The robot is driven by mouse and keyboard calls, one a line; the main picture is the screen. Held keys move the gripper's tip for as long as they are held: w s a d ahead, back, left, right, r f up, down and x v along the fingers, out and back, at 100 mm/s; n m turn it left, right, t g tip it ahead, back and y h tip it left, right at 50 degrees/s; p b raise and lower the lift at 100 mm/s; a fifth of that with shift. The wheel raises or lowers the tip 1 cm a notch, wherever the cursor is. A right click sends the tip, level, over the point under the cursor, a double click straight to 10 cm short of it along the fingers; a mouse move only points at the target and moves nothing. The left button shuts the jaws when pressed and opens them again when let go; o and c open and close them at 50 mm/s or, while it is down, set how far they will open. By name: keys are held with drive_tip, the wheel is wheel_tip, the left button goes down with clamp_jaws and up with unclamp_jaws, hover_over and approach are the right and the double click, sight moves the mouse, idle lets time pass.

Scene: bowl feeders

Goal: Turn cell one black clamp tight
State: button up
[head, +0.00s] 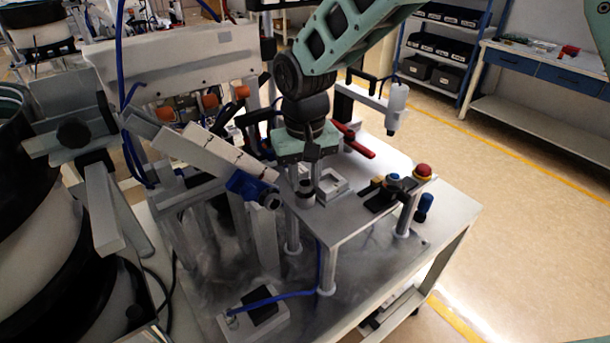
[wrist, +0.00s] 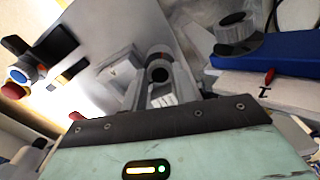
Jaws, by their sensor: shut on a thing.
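The black clamp knob (head: 304,195) stands near the left edge of the small metal table. It is a short dark round piece, partly hidden by my gripper (head: 308,176). My gripper points down over it from above, shut on it. In the wrist view the dark round end of the clamp (wrist: 159,74) shows between the fingers. How tight the clamp is cannot be told.
A red button (head: 422,171) and a black piece (head: 378,198) stand to the right. A blue-ended feeder rail (head: 238,167) comes in close from the left.

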sight(305, 183)
drive_tip(key=shift+r+m, duration=0.1)
drive_tip(key=shift+m, duration=1.5)
drive_tip(key=o, duration=1)
drive_tip(key=shift+c, duration=0.2)
wheel_tip(305, 183, up, 17)
drive_tip(key=b, duration=0.2)
drive_tip(key=shift+r+b, duration=0.2)
drive_tip(key=shift+b, duration=0.2)
